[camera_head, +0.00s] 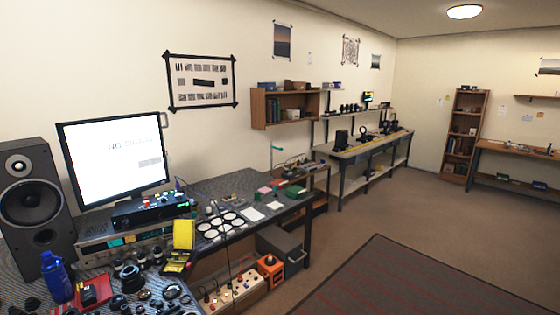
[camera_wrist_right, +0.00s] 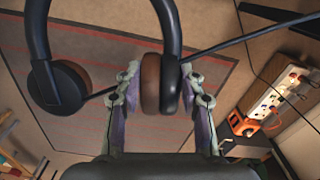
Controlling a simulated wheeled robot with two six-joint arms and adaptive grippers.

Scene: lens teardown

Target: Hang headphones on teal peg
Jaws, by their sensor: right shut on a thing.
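The dark headphones (camera_wrist_right: 62,88) show in the right wrist view. Their headband arcs up out of the top of the picture, and one ear cup hangs at the left. My right gripper (camera_wrist_right: 163,80) is shut on the other ear cup, which has a brown pad, with one finger on each side of it. The headphones and both grippers are out of the head view. My left gripper is not seen.
A workbench (camera_head: 235,183) with a monitor (camera_head: 112,150), a speaker (camera_head: 32,190) and many small parts runs along the wall. A power box (camera_wrist_right: 280,100) and an orange device (camera_wrist_right: 240,124) are at the right in the wrist view. The rug (camera_head: 430,280) is clear.

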